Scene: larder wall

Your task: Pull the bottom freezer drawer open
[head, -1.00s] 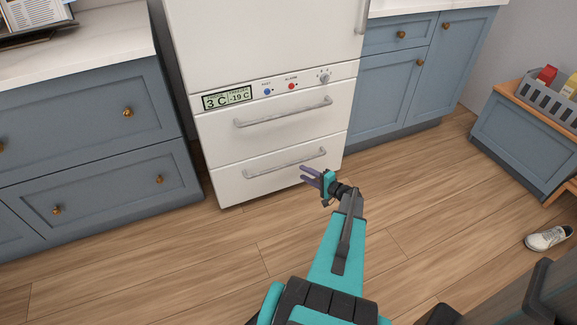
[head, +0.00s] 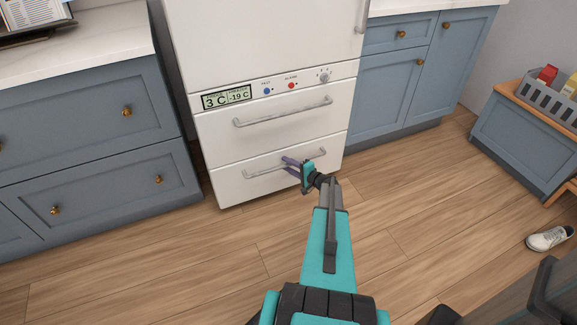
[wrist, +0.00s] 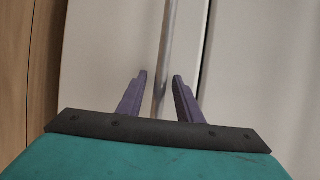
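The bottom freezer drawer (head: 232,187) is a white front at the foot of the fridge, and it is shut. Its long grey bar handle (head: 262,171) runs across it; in the wrist view the handle (wrist: 169,45) stands upright in the picture. My gripper (head: 287,162) is at the middle of this handle. In the wrist view my gripper (wrist: 161,78) is open, with one purple finger on each side of the bar and a gap showing at both fingers. The fingers hide a short part of the handle in the head view.
The upper freezer drawer (head: 220,135) with its own handle (head: 285,112) is just above, under a panel with a display and knobs. Blue cabinets (head: 90,185) stand close on the left. A white shoe (head: 549,238) lies far right. The wooden floor in front is clear.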

